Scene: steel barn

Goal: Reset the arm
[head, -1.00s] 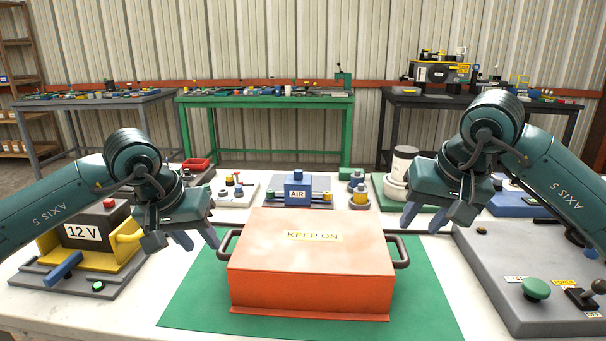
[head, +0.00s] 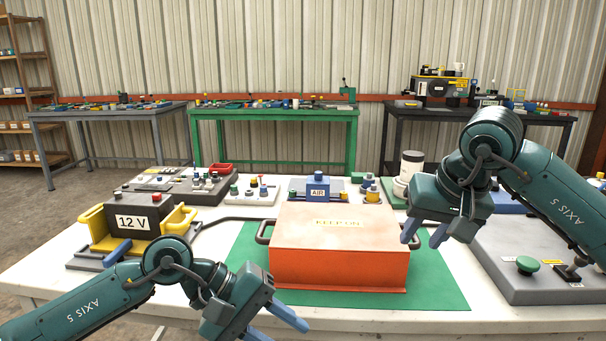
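My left gripper (head: 284,331) is low in the head view, in front of the table's front edge and left of the orange box. Its blue fingers are apart with nothing between them. My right gripper (head: 424,240) hangs at the box's right side, fingers apart, pointing down and left. It partly covers the box's right handle, and I cannot tell whether it touches it. The orange box (head: 340,265), labelled KEEP ON, sits on a green mat (head: 440,290). Its left dark handle (head: 264,232) is clear of both grippers.
A yellow-and-grey 12 V unit (head: 138,222) stands at the left of the white table (head: 190,290). A grey panel with a green button (head: 527,265) is at the right. A blue AIR unit (head: 318,186) and small fittings stand behind the box. Benches line the back wall.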

